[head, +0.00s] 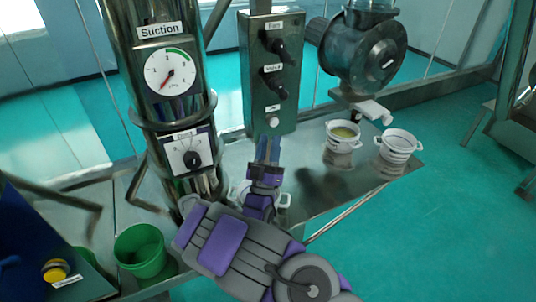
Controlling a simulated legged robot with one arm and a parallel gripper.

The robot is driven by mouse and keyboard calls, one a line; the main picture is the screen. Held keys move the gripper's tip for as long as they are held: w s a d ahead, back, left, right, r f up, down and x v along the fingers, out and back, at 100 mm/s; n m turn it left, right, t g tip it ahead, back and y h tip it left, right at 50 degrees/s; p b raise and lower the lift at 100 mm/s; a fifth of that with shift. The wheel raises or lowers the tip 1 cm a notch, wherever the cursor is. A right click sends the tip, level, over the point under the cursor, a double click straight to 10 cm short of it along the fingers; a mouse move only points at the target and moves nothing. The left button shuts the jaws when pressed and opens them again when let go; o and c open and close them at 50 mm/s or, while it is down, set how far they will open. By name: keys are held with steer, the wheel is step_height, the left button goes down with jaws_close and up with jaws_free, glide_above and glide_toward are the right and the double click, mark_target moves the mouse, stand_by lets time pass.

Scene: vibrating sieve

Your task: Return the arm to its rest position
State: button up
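My arm, purple and grey, reaches up from the bottom right of the head view to the middle. My gripper (268,148) points away from me, just below the grey control box (270,85) with its two dark knobs and a light button. The fingers are small and dark, and partly blend with the background. I cannot tell whether they are apart or closed, or whether they touch the box. No held object shows.
A steel column (150,25) with a suction gauge stands left of the gripper. Two white pots (342,136) (398,145) sit on the steel table (345,188) under the round metal machine (365,55). A white pot behind my arm is mostly hidden. A green bucket (141,250) stands lower left.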

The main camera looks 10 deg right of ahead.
steer(key=shift+v, duration=0.85)
steer(key=w+d+f+m+g+b, duration=0.2)
steer(key=w+d+f+m+g, duration=0.1)
steer(key=w+d+m+g, duration=0.4)
steer(key=s+d+f+n+g+y+b, duration=0.1)
steer(key=s+d+f+n+g+y, duration=0.1)
steer(key=s+f+g+y, duration=0.3)
steer(key=s+a+f+n+g+y+b, duration=0.1)
steer(key=s+a+g+y, duration=0.25)
steer(key=s, duration=0.55)
steer(key=s+a+f+n+g+y+b, duration=0.1)
steer(key=s+a+g+y, duration=0.1)
steer(key=s+g, duration=0.5)
steer(key=s+d+n+g+b, duration=0.1)
steer(key=s+g, duration=0.4)
steer(key=s, duration=2.3)
steer(key=shift+d+r+n, duration=0.35)
steer(key=shift+n, duration=0.25)
